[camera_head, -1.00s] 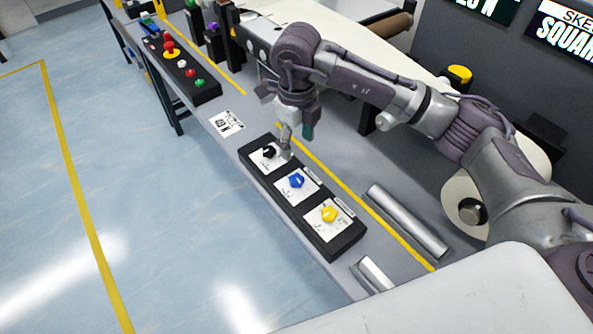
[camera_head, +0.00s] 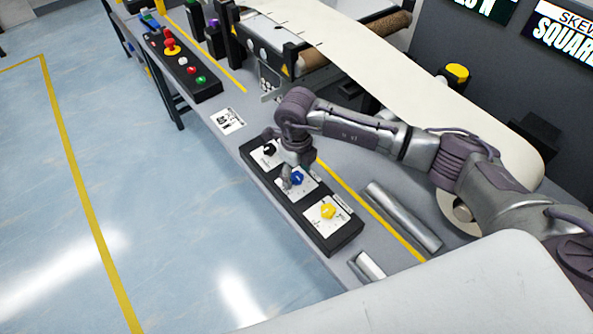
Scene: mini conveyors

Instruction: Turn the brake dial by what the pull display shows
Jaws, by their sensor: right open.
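A black dial box (camera_head: 341,245) on the bench carries three dials on white plates: a black dial (camera_head: 269,150), a blue dial (camera_head: 297,178) and a yellow dial (camera_head: 328,211). Their small labels are too small to read, so I cannot tell which is the brake dial. My right gripper (camera_head: 288,182) is open, pointing down at the blue dial's plate, close beside the dial on its left. I cannot tell whether it touches. Two dark displays are cut off at the top right; one display (camera_head: 565,30) reads "SKE… SQUAR…". No pull reading is legible. My left gripper is not in view.
A button box (camera_head: 206,91) with a red emergency knob (camera_head: 171,47) stands farther along the bench. A pale web (camera_head: 440,95) runs over rollers behind my arm. Metal bars (camera_head: 403,215) lie right of the dial box. The floor at left is clear.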

